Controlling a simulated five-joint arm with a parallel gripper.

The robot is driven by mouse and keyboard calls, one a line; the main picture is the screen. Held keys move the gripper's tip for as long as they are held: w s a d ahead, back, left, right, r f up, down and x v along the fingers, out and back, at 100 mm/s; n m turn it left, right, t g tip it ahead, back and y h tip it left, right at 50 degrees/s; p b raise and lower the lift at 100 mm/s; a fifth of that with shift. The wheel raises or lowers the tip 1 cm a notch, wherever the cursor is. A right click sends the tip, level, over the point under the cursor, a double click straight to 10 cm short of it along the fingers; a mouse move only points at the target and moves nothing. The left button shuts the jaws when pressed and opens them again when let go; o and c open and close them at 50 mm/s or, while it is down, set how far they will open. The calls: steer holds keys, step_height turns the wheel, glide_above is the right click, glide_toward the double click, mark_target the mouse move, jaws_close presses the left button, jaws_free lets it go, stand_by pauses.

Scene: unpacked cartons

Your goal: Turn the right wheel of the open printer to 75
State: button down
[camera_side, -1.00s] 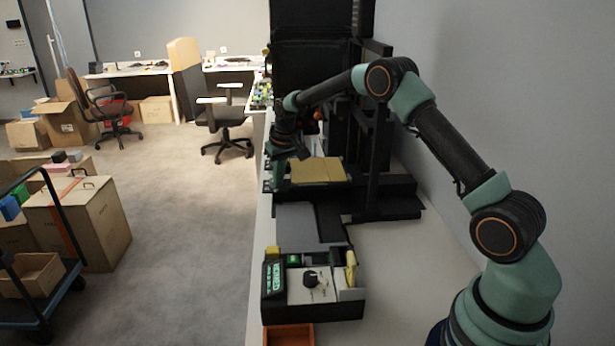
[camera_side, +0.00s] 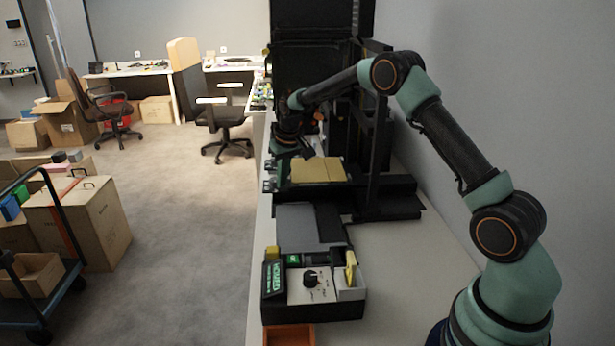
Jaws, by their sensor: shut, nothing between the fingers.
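The open printer is a tall black frame (camera_side: 308,70) on a black base (camera_side: 388,205), with a tan plate (camera_side: 318,171) on its bed. Small dark wheels with light faces stick out of the base's left edge. One is farther back (camera_side: 268,165) and one is nearer (camera_side: 267,186). Their numbers are too small to read. My gripper (camera_side: 300,150) is shut and empty. It is above the far left part of the bed, apart from the nearer wheel. Its fingertips are small and partly lost against the dark printer, so any contact cannot be told.
An orange tray (camera_side: 289,335) sits at the front. White table surface (camera_side: 405,260) is clear at right. A wall bounds the right side.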

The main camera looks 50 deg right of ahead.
steer(key=shift+r, duration=2.85)
